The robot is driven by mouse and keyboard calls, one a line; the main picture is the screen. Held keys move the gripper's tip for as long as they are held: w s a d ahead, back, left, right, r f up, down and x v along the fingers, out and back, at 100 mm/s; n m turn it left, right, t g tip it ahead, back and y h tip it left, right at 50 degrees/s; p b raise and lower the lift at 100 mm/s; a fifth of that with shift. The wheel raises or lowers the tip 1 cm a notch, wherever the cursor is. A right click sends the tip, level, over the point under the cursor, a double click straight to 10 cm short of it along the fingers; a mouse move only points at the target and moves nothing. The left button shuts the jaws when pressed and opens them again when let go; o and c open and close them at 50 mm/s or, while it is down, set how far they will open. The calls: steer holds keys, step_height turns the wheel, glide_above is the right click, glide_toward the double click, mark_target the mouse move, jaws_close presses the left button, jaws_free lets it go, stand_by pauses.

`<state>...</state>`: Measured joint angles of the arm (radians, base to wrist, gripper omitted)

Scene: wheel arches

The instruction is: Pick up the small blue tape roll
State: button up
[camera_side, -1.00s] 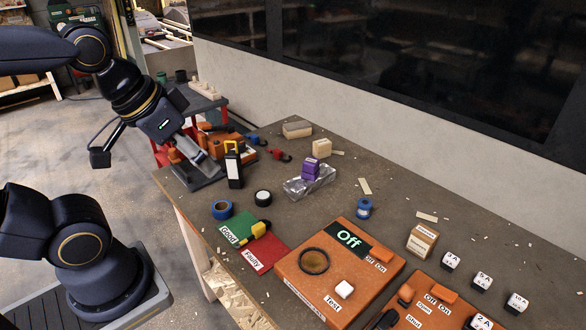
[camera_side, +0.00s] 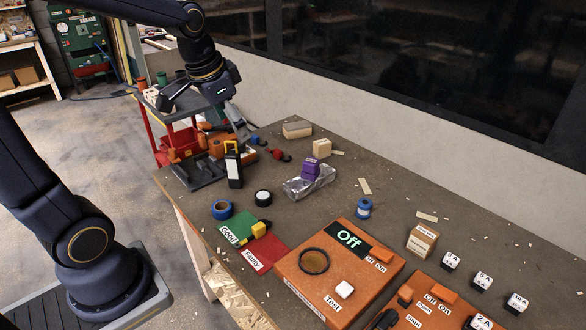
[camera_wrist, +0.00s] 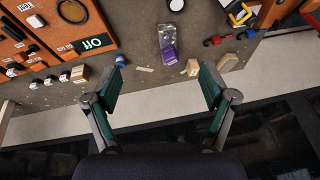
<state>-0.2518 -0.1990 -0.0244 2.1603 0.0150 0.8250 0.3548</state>
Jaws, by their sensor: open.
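A small blue roll (camera_side: 364,208) stands on the table right of the foil-wrapped block in the side view. It also shows in the wrist view (camera_wrist: 120,61), close to the left fingertip in the picture but well beyond it. A wider blue tape roll (camera_side: 221,209) lies flat near the green card. I cannot tell for certain which roll the task names. My gripper (camera_wrist: 161,72) is open and empty, its two green-padded fingers spread. In the side view my gripper (camera_side: 240,128) hangs over the table's far left end, away from both blue rolls.
Orange control boxes (camera_side: 335,270) fill the front. A wall borders the table's back. Bare table surrounds the small roll.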

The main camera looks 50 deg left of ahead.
steer(key=w+a+f+n+g, duration=0.1)
steer(key=w+a+f+g, duration=0.1)
steer(key=a+f, duration=0.5)
steer(key=n+g+h, duration=0.1)
steer(key=n+g, duration=0.1)
glide_above(222, 205)
steer(key=d, duration=0.1)
step_height(222, 205, down, 8)
steer(key=f, duration=1)
steer(key=shift+s+d, duration=0.15)
steer(key=shift+s, duration=0.05)
steer(key=shift+s+d+f, duration=0.1)
steer(key=shift+f, duration=1.45)
steer(key=shift+s+d+f, duration=0.1)
steer(key=shift+f, duration=1.45)
steer(key=shift+c, duration=0.4)
steer(key=c, duration=1.1)
steer(key=shift+r, duration=0.15)
steer(key=shift+c, duration=0.2)
